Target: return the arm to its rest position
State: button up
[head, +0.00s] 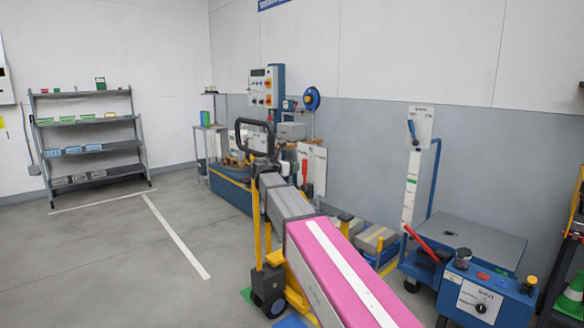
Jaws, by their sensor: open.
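My gripper is not in view, and no part that I can clearly make out as my arm shows in the head view. Its pose and what lies near it cannot be told from this picture.
A long pink block (335,275) with a white stripe and a grey block (285,205) fill the centre foreground, beside a black-handled wheeled truck (268,280). A blue cart (485,295) stands right. A shelf rack (90,145) stands left. The floor (120,270) at left is clear.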

jog(key=s+d+f+m+g+y, duration=0.1)
jog(key=s+d+f+m+g, duration=0.15)
jog(key=s+f+m, duration=0.4)
jog(key=s+d+f+m+g+y, duration=0.2)
jog(key=s+d+f, duration=0.15)
jog(key=f, duration=0.65)
jog(key=s+d+f+m+g+y, duration=0.15)
jog(key=s+d+f+m, duration=0.25)
jog(key=f, duration=0.5)
jog(key=s+f+m+g+y, duration=0.3)
jog(key=s+f+m, duration=0.4)
jog(key=s, duration=0.3)
jog(key=s+f+m+g+y, duration=0.3)
jog(key=s+f+m, duration=0.5)
jog(key=s, duration=0.2)
jog(key=shift+s+d+y, duration=0.25)
jog(key=shift+s+y, duration=0.05)
jog(key=shift+y, duration=0.05)
